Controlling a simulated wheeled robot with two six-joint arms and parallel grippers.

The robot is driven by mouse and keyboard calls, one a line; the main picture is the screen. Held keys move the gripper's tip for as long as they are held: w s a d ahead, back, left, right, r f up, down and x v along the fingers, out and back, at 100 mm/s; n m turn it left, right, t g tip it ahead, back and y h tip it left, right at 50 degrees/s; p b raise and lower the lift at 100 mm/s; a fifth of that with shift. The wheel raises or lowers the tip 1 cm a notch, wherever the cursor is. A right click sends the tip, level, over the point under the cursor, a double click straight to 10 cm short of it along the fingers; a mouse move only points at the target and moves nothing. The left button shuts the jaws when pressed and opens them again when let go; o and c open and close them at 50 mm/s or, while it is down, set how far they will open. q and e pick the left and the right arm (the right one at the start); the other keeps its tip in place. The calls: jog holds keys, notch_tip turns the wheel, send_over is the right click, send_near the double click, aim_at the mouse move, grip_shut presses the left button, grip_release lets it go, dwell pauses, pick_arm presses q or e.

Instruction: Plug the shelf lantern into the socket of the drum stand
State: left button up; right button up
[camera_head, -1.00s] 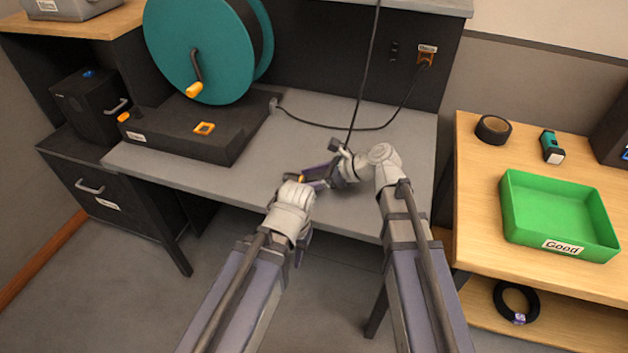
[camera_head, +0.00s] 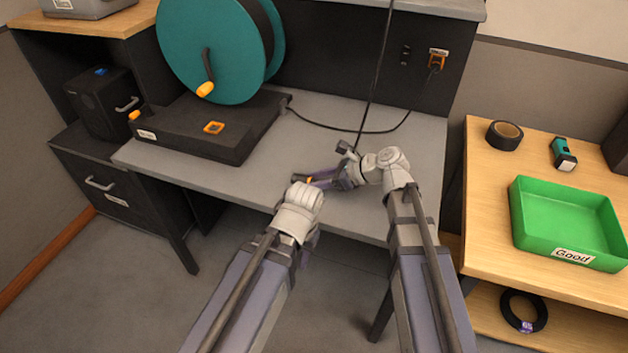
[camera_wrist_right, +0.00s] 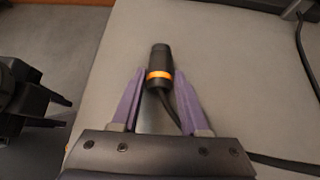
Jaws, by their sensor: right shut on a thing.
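The drum stand has a teal drum (camera_head: 208,50) on a black base (camera_head: 205,140) with an orange-rimmed square socket (camera_head: 214,127) on top. My right gripper (camera_head: 310,179) is over the grey bench, right of the base, shut on a black plug with an orange band, clear in the right wrist view (camera_wrist_right: 159,75). A cable runs back from the plug between the fingers. The lantern itself is not in view. My left gripper is mostly hidden behind its wrist in the head view; at the left of the right wrist view its fingers (camera_wrist_right: 62,110) look apart and empty.
A black cable (camera_head: 375,70) hangs from above to near my right wrist. A green tray (camera_head: 535,235), tape (camera_head: 504,135) and a teal tool (camera_head: 563,154) are on the right table.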

aim_at(314, 179)
jog(key=shift+r, duration=0.1)
grip_shut()
notch_tip(314, 179, up, 5)
jog(key=p, duration=0.5)
